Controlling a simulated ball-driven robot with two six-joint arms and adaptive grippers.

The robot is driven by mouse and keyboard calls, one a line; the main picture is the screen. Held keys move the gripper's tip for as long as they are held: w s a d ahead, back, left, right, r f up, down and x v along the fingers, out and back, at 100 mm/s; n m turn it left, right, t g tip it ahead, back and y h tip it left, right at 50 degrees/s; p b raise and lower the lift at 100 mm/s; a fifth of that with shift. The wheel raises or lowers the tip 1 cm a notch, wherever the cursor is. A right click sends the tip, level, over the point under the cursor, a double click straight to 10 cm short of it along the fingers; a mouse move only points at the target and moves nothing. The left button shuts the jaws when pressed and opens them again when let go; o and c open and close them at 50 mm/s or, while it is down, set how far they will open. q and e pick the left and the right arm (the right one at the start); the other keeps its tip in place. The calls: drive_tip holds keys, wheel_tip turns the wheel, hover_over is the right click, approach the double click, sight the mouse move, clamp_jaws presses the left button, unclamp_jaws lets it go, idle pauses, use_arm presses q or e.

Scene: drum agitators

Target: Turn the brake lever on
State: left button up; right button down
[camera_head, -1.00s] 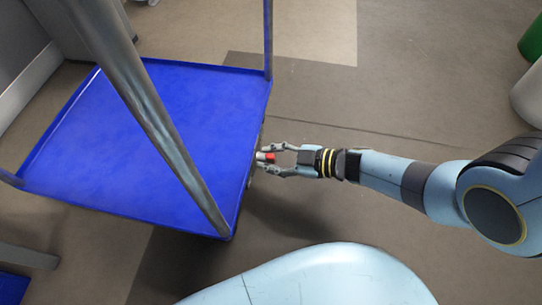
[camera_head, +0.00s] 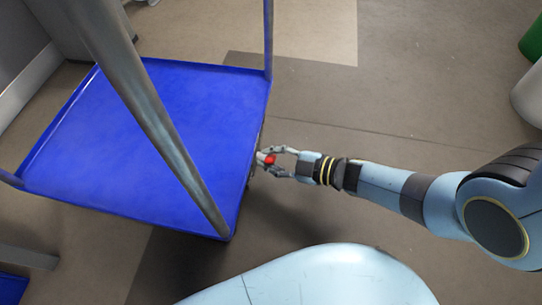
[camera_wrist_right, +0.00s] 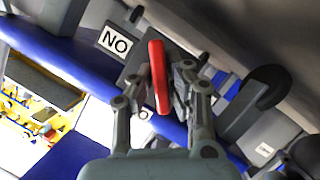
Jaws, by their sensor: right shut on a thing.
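The red brake lever (camera_head: 268,160) sits at the right edge of the blue cart, low beside its shelf. In the right wrist view the red lever (camera_wrist_right: 158,78) stands between the two fingers, next to a white label reading "NO" (camera_wrist_right: 116,42). My right gripper (camera_head: 270,161) is shut on the lever, coming in from the right. In the right wrist view the gripper (camera_wrist_right: 160,88) has a finger on each side of the lever. My left gripper is not in view.
The blue cart shelf (camera_head: 140,140) fills the left, with a grey post (camera_head: 150,110) crossing over it. A caster wheel (camera_wrist_right: 265,88) shows right of the lever. The floor (camera_head: 400,100) on the right is clear. A green bin (camera_head: 533,40) stands far right.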

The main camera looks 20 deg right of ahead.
drive_tip(key=shift+s+f+n+t, duration=0.15)
drive_tip(key=shift+n+t, duration=0.55)
drive_tip(key=shift+n, duration=0.6)
drive_tip(key=c, duration=1.3)
unclamp_jaws()
drive_tip(key=v, duration=1.2)
drive_tip(key=shift+o, duration=0.3)
